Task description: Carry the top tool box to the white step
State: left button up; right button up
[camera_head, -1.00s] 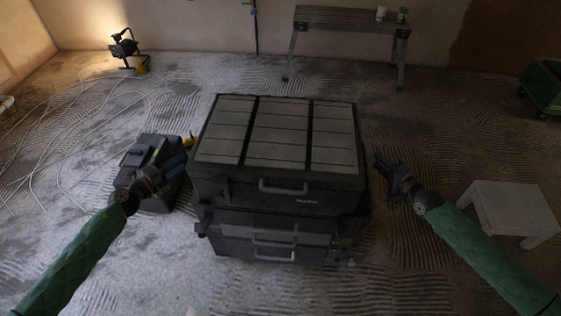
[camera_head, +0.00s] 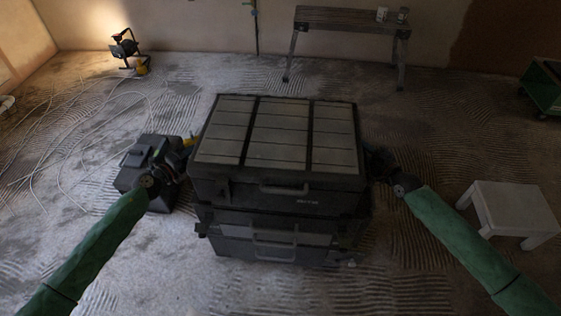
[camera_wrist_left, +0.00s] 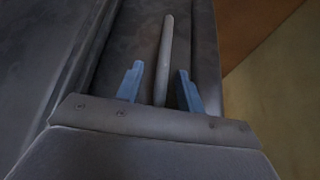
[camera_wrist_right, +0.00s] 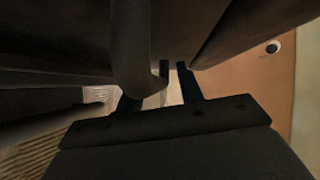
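The top tool box (camera_head: 300,188) is large and black with a grey slatted lid and a front handle. It sits upright on another black tool box (camera_head: 230,245). My left gripper (camera_head: 188,152) is at its left side. In the left wrist view the blue fingers of the left gripper (camera_wrist_left: 158,85) are apart, with a grey side handle bar (camera_wrist_left: 165,55) between them, seemingly not clamped. My right gripper (camera_head: 373,160) is at the right side, partly hidden by the box. In the right wrist view its dark fingers (camera_wrist_right: 160,85) stand apart near a curved handle (camera_wrist_right: 130,45). The white step (camera_head: 515,208) stands at the right.
A smaller dark case (camera_head: 135,175) lies on the floor left of the stack. A work lamp (camera_head: 125,47) with cables is at the back left. A trestle bench (camera_head: 345,20) stands at the back wall, and a green cart (camera_head: 545,85) at the far right. Floor between stack and step is clear.

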pick_arm(q)
jog(key=shift+c, duration=0.5)
pick_arm(e)
jog(key=shift+c, duration=0.5)
pick_arm(q)
jog(key=c, duration=0.7)
pick_arm(e)
jog(key=c, duration=0.7)
pick_arm(q)
grip_shut()
pick_arm(e)
grip_shut()
pick_arm(q)
jog(key=shift+f, duration=0.1)
pick_arm(e)
jog(key=shift+r, duration=0.1)
